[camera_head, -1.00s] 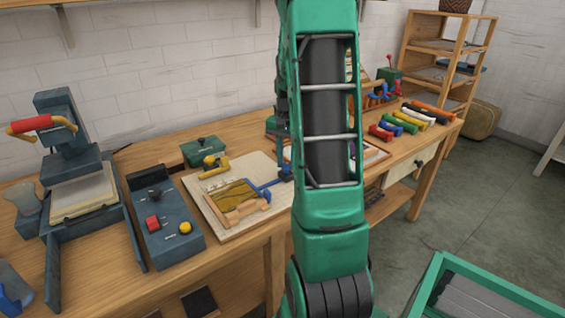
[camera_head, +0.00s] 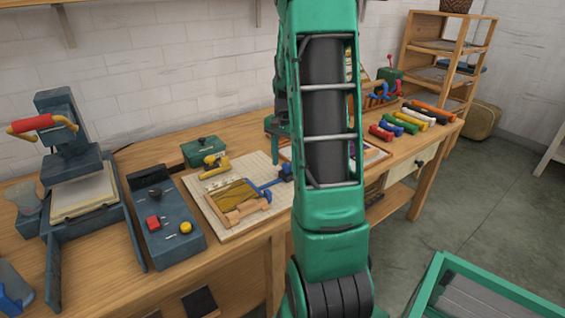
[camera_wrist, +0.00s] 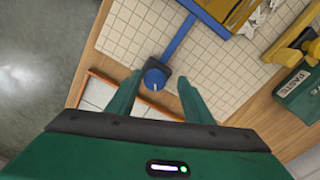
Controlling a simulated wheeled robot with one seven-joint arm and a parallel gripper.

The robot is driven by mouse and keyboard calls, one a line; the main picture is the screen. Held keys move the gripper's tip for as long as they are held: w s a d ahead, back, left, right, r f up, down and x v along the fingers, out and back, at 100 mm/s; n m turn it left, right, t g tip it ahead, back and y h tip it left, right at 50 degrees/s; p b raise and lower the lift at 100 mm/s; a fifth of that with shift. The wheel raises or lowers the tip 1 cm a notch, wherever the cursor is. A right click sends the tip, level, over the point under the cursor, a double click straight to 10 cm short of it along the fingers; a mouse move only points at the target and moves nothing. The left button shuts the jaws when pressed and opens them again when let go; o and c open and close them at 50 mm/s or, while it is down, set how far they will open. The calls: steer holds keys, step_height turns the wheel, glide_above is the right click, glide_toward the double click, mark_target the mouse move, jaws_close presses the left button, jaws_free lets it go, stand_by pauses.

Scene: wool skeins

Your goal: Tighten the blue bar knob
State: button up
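The blue bar knob (camera_wrist: 154,79) is a round blue cap with a pale mark, on a dark block at the end of a blue bar (camera_wrist: 178,36). In the head view the blue bar (camera_head: 268,184) lies on the white gridded board, with the blue knob (camera_head: 286,171) at its right end, beside my arm. My gripper (camera_wrist: 158,88) is open in the wrist view, with one green finger on each side of the knob. I cannot tell how high the fingertips are above it. In the head view my gripper is mostly hidden behind my arm.
The gridded board (camera_head: 221,225) lies on the wooden bench (camera_head: 232,252). A dark control box (camera_head: 166,222) and a press (camera_head: 68,160) stand to its left. A green paste box (camera_head: 203,152) is behind it. Coloured rolls (camera_head: 407,122) lie at the right.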

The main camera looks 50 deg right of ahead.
mark_target(285, 164)
steer(key=shift+s+d, duration=0.1)
steer(key=shift+s, duration=0.05)
steer(key=shift+r, duration=0.1)
steer(key=shift+r, duration=0.3)
step_height(285, 164, up, 10)
stand_by(0.7)
